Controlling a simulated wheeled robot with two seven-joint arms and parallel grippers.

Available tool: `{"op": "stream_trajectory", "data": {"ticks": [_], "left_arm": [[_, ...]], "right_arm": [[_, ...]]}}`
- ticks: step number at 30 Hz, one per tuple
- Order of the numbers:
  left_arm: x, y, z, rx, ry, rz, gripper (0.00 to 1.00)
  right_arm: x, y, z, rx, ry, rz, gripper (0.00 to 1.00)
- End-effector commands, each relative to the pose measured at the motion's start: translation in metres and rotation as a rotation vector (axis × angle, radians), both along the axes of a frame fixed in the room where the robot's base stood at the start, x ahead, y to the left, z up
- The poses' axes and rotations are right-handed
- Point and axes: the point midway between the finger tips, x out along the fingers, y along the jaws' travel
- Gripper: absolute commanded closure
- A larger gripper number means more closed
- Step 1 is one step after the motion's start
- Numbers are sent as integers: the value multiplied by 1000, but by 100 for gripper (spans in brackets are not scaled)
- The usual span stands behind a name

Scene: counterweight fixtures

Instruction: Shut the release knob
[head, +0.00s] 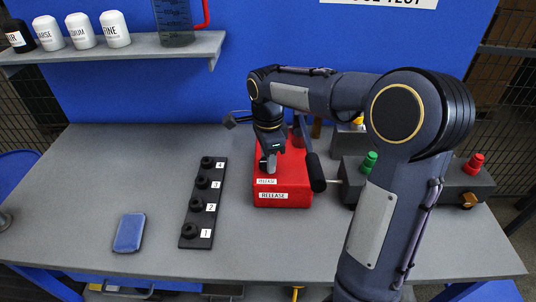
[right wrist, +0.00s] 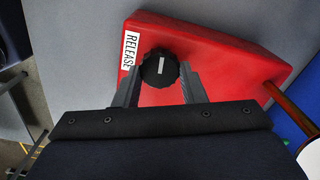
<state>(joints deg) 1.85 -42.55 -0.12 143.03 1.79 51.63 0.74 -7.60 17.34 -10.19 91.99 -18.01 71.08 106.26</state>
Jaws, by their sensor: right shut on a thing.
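The red release box (head: 292,197) stands on the grey table, with RELEASE labels on its top and front. The release knob (right wrist: 160,70) is black and ribbed, with a white pointer line, and sits on the red face beside the RELEASE label (right wrist: 130,50). In the wrist view the line runs nearly up and down the picture. My right gripper (head: 268,164) points down over the box, and in the wrist view its fingers (right wrist: 162,78) are shut on the knob from both sides. In the head view the gripper hides the knob. My left gripper is out of view.
A black strip with several numbered knobs (head: 203,203) and a blue pad (head: 130,233) lie to the left. A dark lever (head: 315,172) stands at the box's right side. A dark unit (head: 462,184) with green and red knobs is further right.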

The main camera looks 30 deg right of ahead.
Motion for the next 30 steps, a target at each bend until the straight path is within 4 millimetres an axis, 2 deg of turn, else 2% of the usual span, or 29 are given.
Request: {"op": "stream_trajectory", "data": {"ticks": [9,24,25,30], "left_arm": [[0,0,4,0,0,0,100],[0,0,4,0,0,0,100],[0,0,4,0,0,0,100],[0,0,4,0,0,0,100]], "right_arm": [[0,-1,1,-1,-2,-108,86],[0,-1,1,0,-2,-126,86],[0,-1,1,0,-2,-126,62],[0,0,0,0,-2,-125,41]]}}
